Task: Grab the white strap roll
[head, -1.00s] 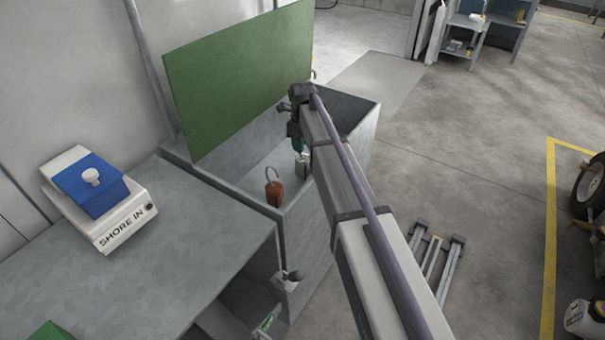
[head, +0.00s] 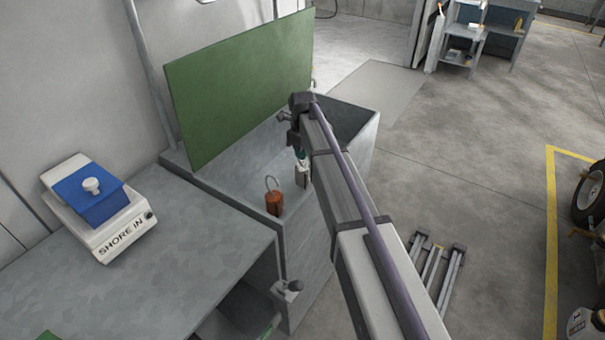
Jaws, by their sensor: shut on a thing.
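A small whitish item, which looks like the white strap roll (head: 303,179), is in the grey open-topped bin, near its right wall. My gripper (head: 302,158) reaches down from the end of my arm and is shut on the top of this roll. My arm hides part of the gripper and the right side of the roll. I cannot tell whether the roll touches the bin floor. A reddish-brown roll with a pale loop on top (head: 274,203) stands to its left, apart from it, near the front corner of the bin.
The grey bin (head: 232,197) has walls all round and a green panel (head: 240,85) along its back left. A grey bench (head: 170,255) adjoins it, holding a blue and white device (head: 98,205). A metal rack (head: 435,275) lies on the floor at right.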

